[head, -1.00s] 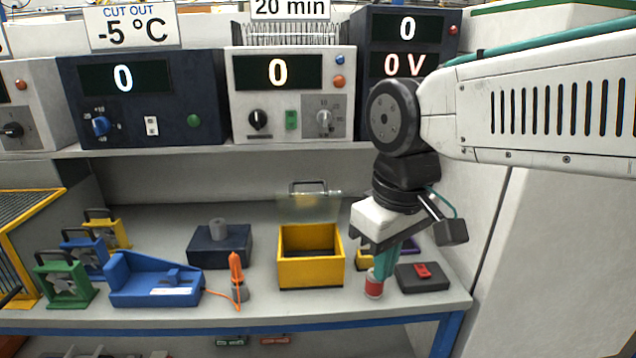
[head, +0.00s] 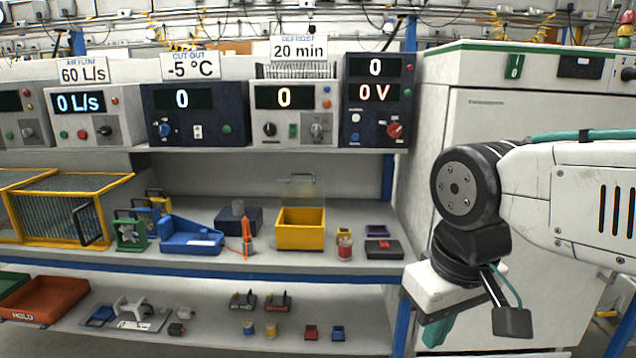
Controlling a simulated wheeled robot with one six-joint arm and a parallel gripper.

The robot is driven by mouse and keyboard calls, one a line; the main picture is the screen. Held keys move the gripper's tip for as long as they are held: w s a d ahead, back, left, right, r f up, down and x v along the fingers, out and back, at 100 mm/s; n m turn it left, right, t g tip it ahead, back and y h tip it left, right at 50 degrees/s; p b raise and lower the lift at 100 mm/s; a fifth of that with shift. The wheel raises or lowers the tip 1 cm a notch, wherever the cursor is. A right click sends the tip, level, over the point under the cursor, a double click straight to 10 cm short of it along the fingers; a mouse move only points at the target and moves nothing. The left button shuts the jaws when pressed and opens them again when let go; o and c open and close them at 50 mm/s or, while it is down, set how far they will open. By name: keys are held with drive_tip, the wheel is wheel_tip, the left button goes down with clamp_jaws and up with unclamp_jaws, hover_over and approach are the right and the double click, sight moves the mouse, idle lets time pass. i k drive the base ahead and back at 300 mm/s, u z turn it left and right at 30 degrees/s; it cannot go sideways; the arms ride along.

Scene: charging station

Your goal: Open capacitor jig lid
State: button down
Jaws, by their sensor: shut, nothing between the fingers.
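A yellow open-topped box (head: 301,235), which looks like the jig, stands on the bench. My gripper (head: 436,334) has teal fingers pointing down, shut and empty. It hangs in front of the white cabinet, right of the bench and well apart from the box and lid.
Right of the box stand a red-and-white can (head: 344,246) and a dark block with a red part (head: 383,248). Left are an orange tool (head: 246,236), a blue holder (head: 190,238) and a yellow-framed cage (head: 82,208). A lower shelf holds small parts. The white cabinet (head: 530,130) stands right.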

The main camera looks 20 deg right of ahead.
sight(293, 173)
drive_tip(key=u, duration=0.85)
drive_tip(key=i, duration=1.1)
drive_tip(key=z, duration=0.4)
drive_tip(key=i, duration=0.7)
drive_tip(key=z, duration=0.65)
